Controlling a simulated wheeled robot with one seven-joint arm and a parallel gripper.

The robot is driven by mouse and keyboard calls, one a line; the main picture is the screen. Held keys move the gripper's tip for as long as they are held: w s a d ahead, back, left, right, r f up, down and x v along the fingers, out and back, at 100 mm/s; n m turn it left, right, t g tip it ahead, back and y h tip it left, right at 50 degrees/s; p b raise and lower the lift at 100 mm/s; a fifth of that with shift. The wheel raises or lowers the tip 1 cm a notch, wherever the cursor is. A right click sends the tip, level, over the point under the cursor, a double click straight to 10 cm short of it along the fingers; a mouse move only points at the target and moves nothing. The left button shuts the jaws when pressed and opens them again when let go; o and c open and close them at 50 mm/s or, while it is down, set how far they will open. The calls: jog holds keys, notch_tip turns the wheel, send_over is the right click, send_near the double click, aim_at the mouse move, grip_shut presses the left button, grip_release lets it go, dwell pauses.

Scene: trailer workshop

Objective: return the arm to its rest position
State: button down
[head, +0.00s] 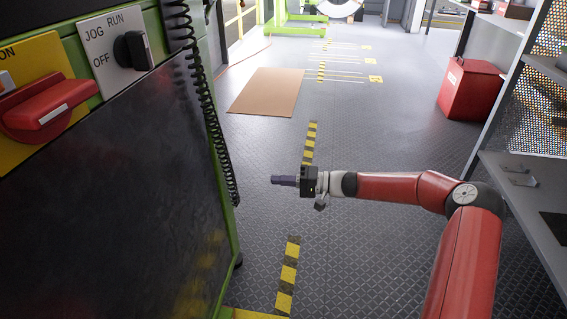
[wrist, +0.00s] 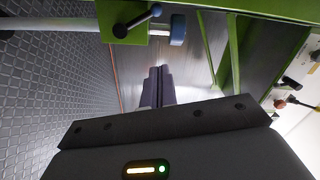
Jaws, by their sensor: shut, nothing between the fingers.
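My red arm reaches in from the lower right of the head view, bends at the elbow and points left. My gripper (head: 273,180) is at its end, over the open floor and to the right of the green-framed machine (head: 228,215). In the wrist view my gripper (wrist: 159,70) has its two fingers side by side and touching. It is shut and empty. The fingertips are clear of the machine in the head view.
The machine's panel has a red switch (head: 40,108) and a black knob (head: 132,50), with a coiled cable (head: 205,100) hanging beside it. Grey shelving (head: 520,185) stands close on the right. A red bin (head: 470,89) and a brown mat (head: 266,92) are further back. The aisle floor is free.

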jog(key=s+d+r+n+g+h+p, duration=0.2)
jog(key=s+r+h+p, duration=0.3)
jog(key=s+h, duration=0.6)
jog(key=s+d+r+m+t+h+p, duration=0.2)
jog(key=s+d+r+t+h, duration=0.1)
jog(key=s+d+r, duration=0.6)
jog(key=s+d+r+m+t+h+p, duration=0.2)
jog(key=s+d+r, duration=0.8)
jog(key=s, duration=0.5)
jog(key=shift+s+d+r+m+t+h+p, duration=0.15)
jog(key=shift+d+r+m+t+h+p, duration=0.25)
jog(key=shift+d+t+h, duration=0.45)
